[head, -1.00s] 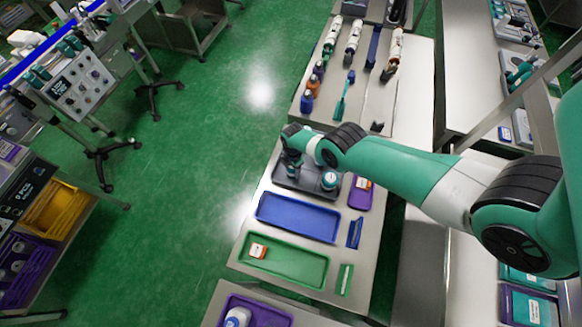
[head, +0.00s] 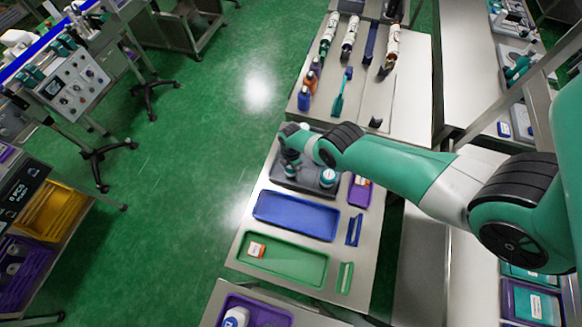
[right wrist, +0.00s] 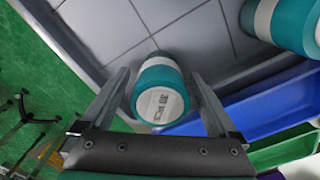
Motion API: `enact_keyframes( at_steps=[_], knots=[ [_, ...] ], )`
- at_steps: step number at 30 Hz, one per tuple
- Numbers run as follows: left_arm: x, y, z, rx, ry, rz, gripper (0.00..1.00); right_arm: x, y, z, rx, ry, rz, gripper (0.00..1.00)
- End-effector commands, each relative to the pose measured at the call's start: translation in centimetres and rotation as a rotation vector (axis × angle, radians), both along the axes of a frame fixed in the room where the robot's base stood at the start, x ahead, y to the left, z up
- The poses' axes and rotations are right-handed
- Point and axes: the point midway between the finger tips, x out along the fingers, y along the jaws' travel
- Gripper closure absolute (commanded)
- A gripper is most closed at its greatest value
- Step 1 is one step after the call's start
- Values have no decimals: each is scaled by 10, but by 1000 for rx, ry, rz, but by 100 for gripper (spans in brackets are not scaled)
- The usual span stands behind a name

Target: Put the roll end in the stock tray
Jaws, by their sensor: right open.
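A teal and white roll (right wrist: 160,92) with a printed white end face stands in a grey compartmented tray (head: 311,188). My right gripper (right wrist: 160,76) is open, with one finger on each side of this roll; I cannot tell whether they touch it. A second teal and white roll (right wrist: 292,22) sits at upper right in the right wrist view; it also shows in the head view (head: 328,178). Nothing I see labels one of them as the roll end. An empty blue tray (head: 296,216) lies in front of the grey one; no tray is marked as stock. My left gripper is not in view.
A green tray (head: 300,272) with a small orange and white box (head: 257,250) lies nearer. A purple tray (head: 360,191) is to the right. Open green floor (head: 190,160) is at left.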

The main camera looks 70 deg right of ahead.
Motion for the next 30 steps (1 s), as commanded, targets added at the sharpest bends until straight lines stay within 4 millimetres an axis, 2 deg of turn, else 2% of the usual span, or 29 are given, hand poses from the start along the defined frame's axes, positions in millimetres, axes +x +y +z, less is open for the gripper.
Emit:
enact_keyframes(
  at_steps=[5,15,18,22,30],
  knots=[
    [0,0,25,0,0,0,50,0,0,25,0,0,0,5],
    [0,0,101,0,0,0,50,0,0,101,0,0,0,5],
    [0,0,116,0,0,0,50,0,0,116,1,1,0,5],
    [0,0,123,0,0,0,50,0,0,124,0,0,0,5],
    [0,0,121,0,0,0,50,0,0,121,0,0,0,5]
  ],
)
